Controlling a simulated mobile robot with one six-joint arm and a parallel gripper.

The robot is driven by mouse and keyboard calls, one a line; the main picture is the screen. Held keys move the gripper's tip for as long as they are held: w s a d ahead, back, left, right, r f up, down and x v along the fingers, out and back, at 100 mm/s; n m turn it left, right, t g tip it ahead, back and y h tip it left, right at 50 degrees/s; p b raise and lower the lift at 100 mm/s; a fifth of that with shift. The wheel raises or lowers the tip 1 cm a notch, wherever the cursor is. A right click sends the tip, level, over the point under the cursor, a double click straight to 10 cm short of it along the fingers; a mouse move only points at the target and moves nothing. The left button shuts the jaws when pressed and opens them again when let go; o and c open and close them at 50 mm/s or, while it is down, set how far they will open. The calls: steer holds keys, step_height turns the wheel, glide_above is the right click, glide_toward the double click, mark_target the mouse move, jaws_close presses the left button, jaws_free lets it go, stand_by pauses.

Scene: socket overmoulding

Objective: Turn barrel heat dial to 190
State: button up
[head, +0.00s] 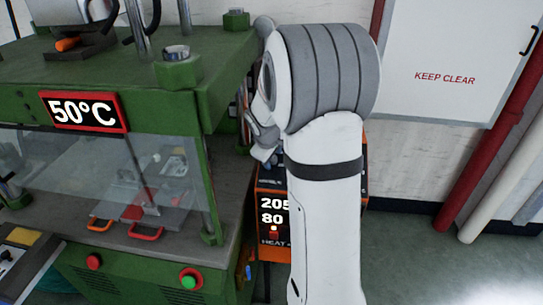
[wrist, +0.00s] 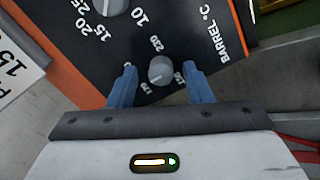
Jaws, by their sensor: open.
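The barrel heat dial (wrist: 161,70) is a small grey knob on a black panel in the wrist view, beside the label "BARREL °C". Numbers around it include 230 and 170; its exact setting is too small to read. My gripper (wrist: 159,67) is open, with one blue finger on each side of the knob; I cannot tell whether either touches it. In the head view, the orange and black control unit (head: 272,243) shows 205 above 80 over the word HEAT.
A larger dial (wrist: 105,5) marked 10 to 25 sits on the same panel, cut off at the top. The green press (head: 225,85) with a 50°C display (head: 84,111) stands close left of my arm. Red and white pipes (head: 485,130) run along the right wall.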

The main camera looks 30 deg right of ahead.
steer(key=v, duration=0.7)
steer(key=shift+r, duration=0.35)
steer(key=shift+s+a, duration=0.1)
steer(key=shift+a, duration=0.05)
